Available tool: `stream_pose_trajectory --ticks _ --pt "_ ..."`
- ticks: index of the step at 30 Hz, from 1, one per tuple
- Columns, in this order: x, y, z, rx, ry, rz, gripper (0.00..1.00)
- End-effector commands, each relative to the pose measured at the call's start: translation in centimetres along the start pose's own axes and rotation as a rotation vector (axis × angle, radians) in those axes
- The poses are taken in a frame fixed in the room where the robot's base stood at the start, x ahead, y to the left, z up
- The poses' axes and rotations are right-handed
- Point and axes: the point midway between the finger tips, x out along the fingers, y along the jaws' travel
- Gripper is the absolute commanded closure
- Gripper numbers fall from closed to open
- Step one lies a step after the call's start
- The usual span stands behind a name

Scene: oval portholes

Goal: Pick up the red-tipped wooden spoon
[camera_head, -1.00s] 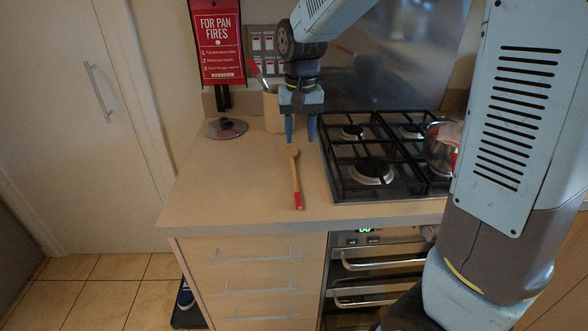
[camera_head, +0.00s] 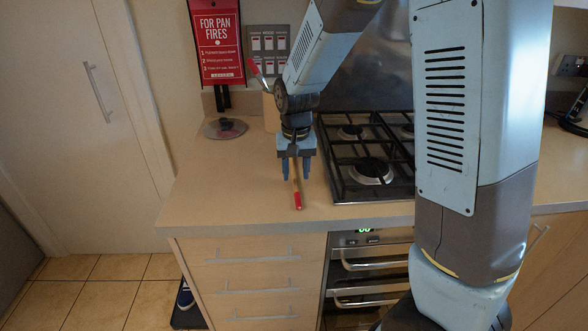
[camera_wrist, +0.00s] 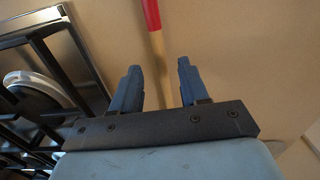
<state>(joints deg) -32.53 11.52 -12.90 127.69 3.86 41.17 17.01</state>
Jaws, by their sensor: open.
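The wooden spoon with a red handle end lies on the counter; its red tip (camera_head: 298,201) points toward the front edge in the head view. My gripper (camera_head: 296,177) is over the spoon, its two blue fingers open and pointing down. In the wrist view, the spoon's shaft (camera_wrist: 158,50) runs between the open fingers of my gripper (camera_wrist: 158,82), with the red end at the top. The spoon's bowl end is hidden behind my gripper. I cannot tell how far the fingertips are above the counter.
The gas hob (camera_head: 345,185) is close on the right of my gripper. A glass lid (camera_head: 225,128) and a utensil holder (camera_head: 271,112) stand at the back. The counter (camera_head: 225,185) to the left is clear.

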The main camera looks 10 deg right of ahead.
Motion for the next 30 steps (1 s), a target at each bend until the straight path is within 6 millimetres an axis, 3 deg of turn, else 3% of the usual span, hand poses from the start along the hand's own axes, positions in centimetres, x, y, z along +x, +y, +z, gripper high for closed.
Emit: stream_pose_trajectory --ticks 6,15,27,30 --pt "2.4 -0.1 0.1 0.000 -0.001 0.001 0.56" --pt "2.7 -0.1 0.0 0.000 0.001 0.000 0.57" --pt "2.7 -0.1 0.0 0.000 0.001 0.000 0.95" --pt "2.7 -0.1 0.0 0.000 0.001 0.000 1.00"
